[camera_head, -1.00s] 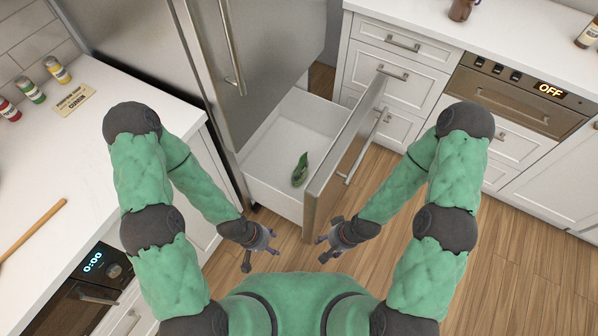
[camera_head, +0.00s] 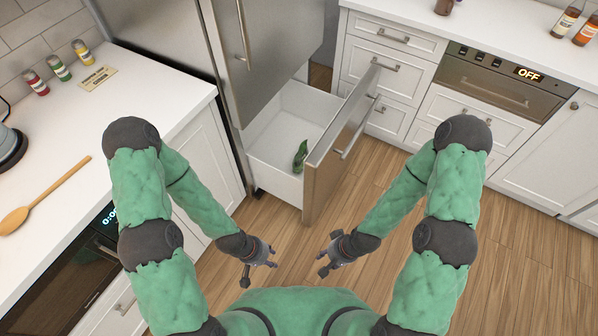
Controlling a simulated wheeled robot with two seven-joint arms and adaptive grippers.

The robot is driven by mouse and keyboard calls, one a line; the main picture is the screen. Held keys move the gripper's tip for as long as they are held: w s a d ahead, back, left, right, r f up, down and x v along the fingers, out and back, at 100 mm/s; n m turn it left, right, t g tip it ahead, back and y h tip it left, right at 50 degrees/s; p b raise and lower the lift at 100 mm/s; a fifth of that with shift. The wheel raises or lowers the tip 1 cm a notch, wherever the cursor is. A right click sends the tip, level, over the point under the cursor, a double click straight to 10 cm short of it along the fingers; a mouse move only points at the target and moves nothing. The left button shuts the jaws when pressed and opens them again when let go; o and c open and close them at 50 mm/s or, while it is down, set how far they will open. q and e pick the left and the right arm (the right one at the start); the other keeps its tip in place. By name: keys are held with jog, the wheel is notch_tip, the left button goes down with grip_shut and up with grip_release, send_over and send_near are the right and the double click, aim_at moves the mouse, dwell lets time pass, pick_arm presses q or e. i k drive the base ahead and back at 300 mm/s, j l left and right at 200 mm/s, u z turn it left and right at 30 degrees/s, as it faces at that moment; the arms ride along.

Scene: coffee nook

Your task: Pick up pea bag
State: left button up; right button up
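The pea bag (camera_head: 300,156), a small green bag, lies in the open white freezer drawer (camera_head: 270,150) at the bottom of the fridge, close to the drawer's steel front (camera_head: 338,160). My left gripper (camera_head: 257,262) and my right gripper (camera_head: 328,258) both hang over the floor in front of the drawer, apart from it and below it in the picture. Neither gripper touches the bag. Both are small and seen from above, and no object shows between their fingers. I cannot tell whether the fingers are open or shut.
The steel fridge (camera_head: 200,60) stands behind the drawer. A white counter (camera_head: 120,140) on the left holds a wooden spoon (camera_head: 40,200) and several spice jars (camera_head: 60,68). White cabinets and an oven (camera_head: 500,80) line the right. The wooden floor (camera_head: 400,220) before the drawer is clear.

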aim_at(297, 166)
jog(key=k+u, duration=0.1)
jog(key=u, duration=1.5)
jog(key=l+u, duration=0.15)
jog(key=l, duration=0.3)
jog(key=k+l+u, duration=0.2)
jog(key=l, duration=0.2)
jog(key=l+u, duration=0.15)
jog(key=l, duration=0.3)
jog(key=k+l+u, duration=0.15)
jog(key=l, duration=0.25)
jog(key=k+l+u, duration=0.2)
jog(key=l, duration=0.2)
